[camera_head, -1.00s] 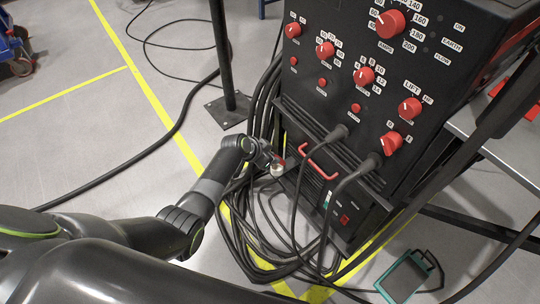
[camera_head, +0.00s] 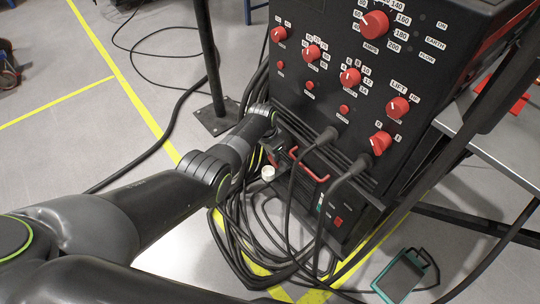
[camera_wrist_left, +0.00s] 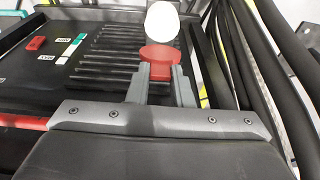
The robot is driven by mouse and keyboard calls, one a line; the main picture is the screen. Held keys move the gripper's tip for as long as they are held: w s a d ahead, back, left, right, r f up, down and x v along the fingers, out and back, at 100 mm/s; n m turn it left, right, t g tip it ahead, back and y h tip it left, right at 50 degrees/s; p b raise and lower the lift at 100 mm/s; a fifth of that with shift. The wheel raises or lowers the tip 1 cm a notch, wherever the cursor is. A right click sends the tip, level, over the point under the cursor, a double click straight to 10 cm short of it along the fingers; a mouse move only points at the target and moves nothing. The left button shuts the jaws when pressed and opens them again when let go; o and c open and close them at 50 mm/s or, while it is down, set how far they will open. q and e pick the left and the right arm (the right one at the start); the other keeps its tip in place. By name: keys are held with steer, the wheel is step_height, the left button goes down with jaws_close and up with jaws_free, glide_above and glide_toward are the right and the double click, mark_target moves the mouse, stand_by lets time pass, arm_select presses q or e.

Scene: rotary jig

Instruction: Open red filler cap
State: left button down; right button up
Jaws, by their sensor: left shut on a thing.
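The red filler cap (camera_wrist_left: 160,56) shows in the left wrist view between the two grey fingertips of my left gripper (camera_wrist_left: 161,74). The fingers are closed on it from both sides. A rounded white part (camera_wrist_left: 162,20) lies just beyond the cap; I cannot tell whether the two touch. In the head view my left gripper (camera_head: 273,158) is at the lower left front of the black machine (camera_head: 330,105), beside a small white part (camera_head: 268,172). The cap is not clearly visible there. My right gripper is not in view.
A red handle (camera_head: 310,165) and two plugged black cables are close to the right of my left gripper. Coiled black cables (camera_head: 245,240) lie on the floor below it. A black post (camera_head: 210,60) stands behind my left arm. A teal-edged device (camera_head: 400,277) lies at the lower right.

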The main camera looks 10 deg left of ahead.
arm_select(q)
steer(key=shift+w+d, duration=0.1)
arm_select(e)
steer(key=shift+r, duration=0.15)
arm_select(q)
steer(key=c, duration=1.3)
jaws_free()
steer(key=shift+r, duration=0.3)
steer(key=shift+s+a+r+p, duration=0.4)
steer(key=shift+r+p, duration=1.05)
steer(key=shift+r, duration=1.3)
steer(key=shift+s+a+r+p, duration=0.35)
steer(key=shift+r+p, duration=1.1)
steer(key=shift+r, duration=1.3)
steer(key=shift+s+a+r+p, duration=0.25)
steer(key=shift+s+r+p, duration=0.25)
steer(key=shift+r+p, duration=1.6)
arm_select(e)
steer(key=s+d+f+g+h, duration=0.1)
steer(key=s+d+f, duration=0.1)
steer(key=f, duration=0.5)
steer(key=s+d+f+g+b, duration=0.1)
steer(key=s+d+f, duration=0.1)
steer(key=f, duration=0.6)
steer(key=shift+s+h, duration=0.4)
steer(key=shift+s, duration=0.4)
arm_select(q)
steer(key=shift+r, duration=0.65)
